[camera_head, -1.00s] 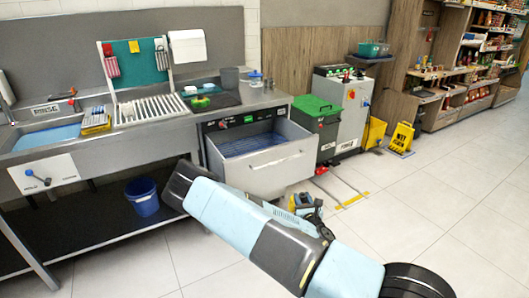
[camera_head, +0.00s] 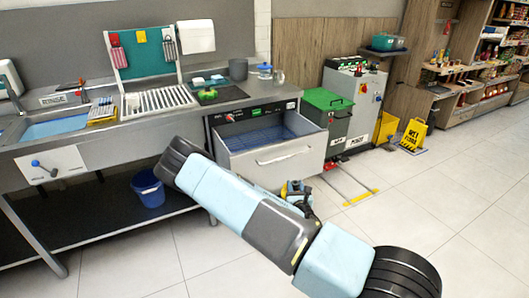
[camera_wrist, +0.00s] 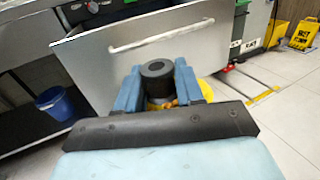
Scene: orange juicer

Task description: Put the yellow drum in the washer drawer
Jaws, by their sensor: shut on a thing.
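My gripper (camera_wrist: 161,92) is shut on the yellow drum (camera_wrist: 160,102), which has a dark round top and stands between the two blue fingers in the wrist view. In the head view my gripper (camera_head: 296,193) is partly hidden behind my arm, in front of the washer drawer's front panel. The washer drawer (camera_head: 275,161) is pulled open under the counter, with a blue rack inside. Its grey front panel with a long handle (camera_wrist: 146,42) fills the upper middle of the wrist view. The drum is in front of this panel, outside the drawer.
A blue bucket (camera_head: 148,188) stands on the low shelf at left. A green-lidded grey bin (camera_head: 328,117) stands right of the drawer. A yellow wet-floor sign (camera_head: 413,135) stands farther right. The tiled floor at the right front is clear.

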